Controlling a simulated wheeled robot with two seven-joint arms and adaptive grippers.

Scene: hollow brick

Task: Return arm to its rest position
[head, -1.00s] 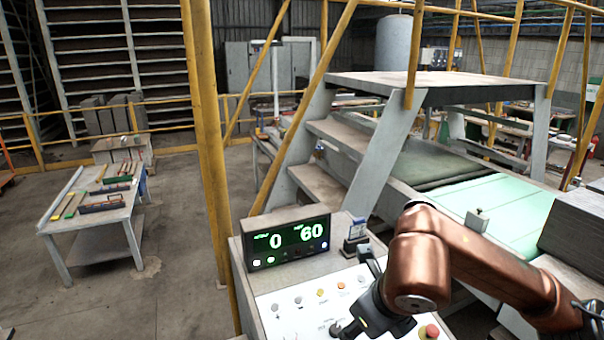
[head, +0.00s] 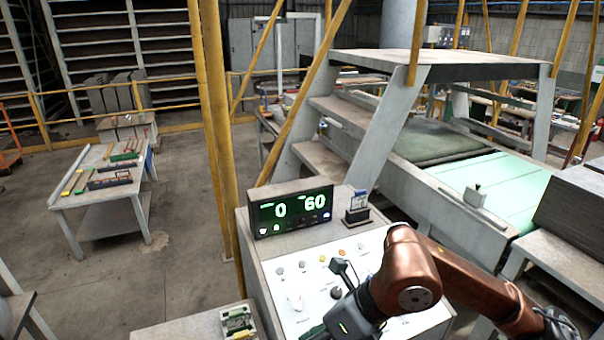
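My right arm (head: 412,272), copper-coloured, comes in from the right and reaches over the control console's white button panel (head: 290,305). Its dark wrist and gripper (head: 318,331) are at the bottom of the head view, over the panel's front part. The fingers are cut off or too dark to tell whether they are open or shut. I see nothing held. The arm hides the panel's right part. My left gripper is not in view.
A display (head: 290,212) reading 0 and 60 stands at the back of the console, beside a small stand (head: 356,207). A green conveyor (head: 490,185) and grey blocks (head: 575,205) lie right. A table with tools (head: 105,180) stands left. A yellow post (head: 218,130) rises behind the console.

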